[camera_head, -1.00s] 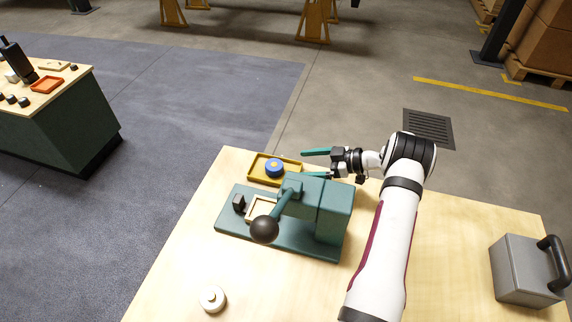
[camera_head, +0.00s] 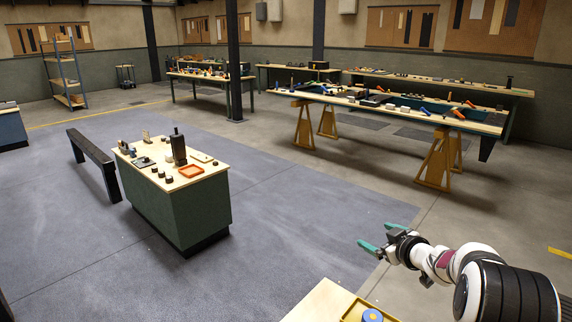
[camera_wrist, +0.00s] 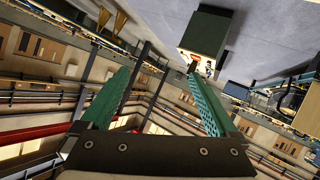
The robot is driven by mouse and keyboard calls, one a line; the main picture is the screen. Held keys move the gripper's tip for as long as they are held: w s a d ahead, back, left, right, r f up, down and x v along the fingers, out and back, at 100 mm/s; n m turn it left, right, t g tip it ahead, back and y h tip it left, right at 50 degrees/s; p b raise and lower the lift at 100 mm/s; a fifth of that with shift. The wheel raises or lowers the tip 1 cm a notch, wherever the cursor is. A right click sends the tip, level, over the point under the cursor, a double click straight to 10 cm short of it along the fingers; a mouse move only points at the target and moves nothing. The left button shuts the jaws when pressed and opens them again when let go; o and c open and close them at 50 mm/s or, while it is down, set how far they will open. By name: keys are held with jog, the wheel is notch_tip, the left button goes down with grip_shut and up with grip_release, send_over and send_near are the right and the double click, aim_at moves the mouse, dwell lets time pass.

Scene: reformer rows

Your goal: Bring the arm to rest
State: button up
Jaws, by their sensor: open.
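My gripper (camera_head: 376,238) is in the lower right of the head view, raised near the far corner of the light wooden table (camera_head: 318,302). Its two teal fingers are spread apart with nothing between them. In the wrist view the open fingers (camera_wrist: 158,98) show against the room, which appears tilted and upside down. My white arm runs in from the lower right of the head view.
A yellow tray (camera_head: 350,315) with a blue round piece (camera_head: 373,316) is cut off at the bottom edge. A green-sided workbench (camera_head: 182,215) with small items stands to the left. A long trestle table (camera_head: 400,105) stands behind. Open floor lies between.

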jog(key=s+a+r+m+h, duration=0.2)
jog(key=a+r, duration=0.4)
jog(key=a, duration=0.2)
jog(key=s+a+m+g+h, duration=0.1)
jog(key=s+a+g, duration=0.2)
jog(key=s+a, duration=0.45)
jog(key=s+a+g, duration=0.3)
jog(key=s+a, duration=0.2)
jog(key=s, duration=0.6)
jog(key=s+a+f+g+y, duration=0.1)
jog(key=s+a+f+g, duration=0.15)
jog(key=s, duration=0.75)
jog(key=s+a+f+g, duration=0.1)
jog(key=s+a+g, duration=0.2)
jog(key=s, duration=0.8)
jog(key=s+d+f+m+g+y, duration=0.1)
jog(key=s+d+f+m, duration=0.1)
jog(key=s+d+m, duration=0.2)
jog(key=d+m, duration=0.1)
jog(key=m, duration=0.2)
jog(key=shift+s+f+m+g, duration=0.2)
jog(key=shift+s+m+g, duration=0.15)
jog(key=shift+s+m, duration=0.05)
